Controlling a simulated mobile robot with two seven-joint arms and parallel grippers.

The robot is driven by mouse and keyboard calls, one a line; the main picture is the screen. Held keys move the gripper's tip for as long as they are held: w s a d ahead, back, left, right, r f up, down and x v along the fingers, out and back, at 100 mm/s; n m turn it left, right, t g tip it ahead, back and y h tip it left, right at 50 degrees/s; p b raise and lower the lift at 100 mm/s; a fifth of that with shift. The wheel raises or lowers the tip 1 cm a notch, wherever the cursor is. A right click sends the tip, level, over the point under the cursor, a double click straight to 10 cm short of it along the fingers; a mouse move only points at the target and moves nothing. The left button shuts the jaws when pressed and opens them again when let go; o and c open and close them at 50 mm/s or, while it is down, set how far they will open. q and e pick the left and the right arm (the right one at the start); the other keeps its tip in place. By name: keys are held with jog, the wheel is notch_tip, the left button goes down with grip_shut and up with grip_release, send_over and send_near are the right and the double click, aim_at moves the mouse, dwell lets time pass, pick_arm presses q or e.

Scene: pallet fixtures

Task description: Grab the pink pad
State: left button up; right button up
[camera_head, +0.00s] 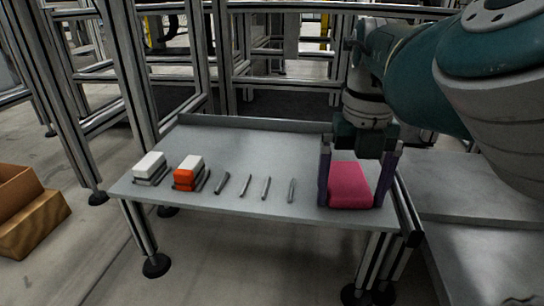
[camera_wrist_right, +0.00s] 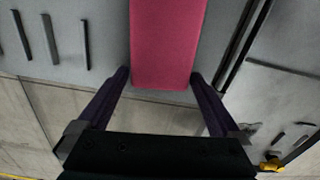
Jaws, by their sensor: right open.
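The pink pad (camera_head: 349,184) lies on the right end of the grey table in the head view. In the right wrist view the pad (camera_wrist_right: 167,45) runs up from between the fingertips to the top edge of the picture. My right gripper (camera_head: 354,200) is open, with one purple finger on each side of the pad. In the right wrist view the gripper (camera_wrist_right: 160,78) shows its fingers apart, with the pad's near end between the tips. I cannot tell whether either finger touches it. My left gripper is in neither view.
The grey table (camera_head: 240,150) has a raised back edge. Several thin dark bars (camera_head: 245,187) lie left of the pad. An orange-and-white block (camera_head: 187,173) and a white block (camera_head: 150,166) stand at the left. A cardboard box (camera_head: 28,222) is on the floor. Metal frames stand behind.

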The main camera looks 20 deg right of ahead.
jog(key=shift+w+d+r, duration=0.1)
jog(key=shift+w, duration=0.1)
jog(key=c, duration=1.1)
jog(key=shift+o, duration=0.2)
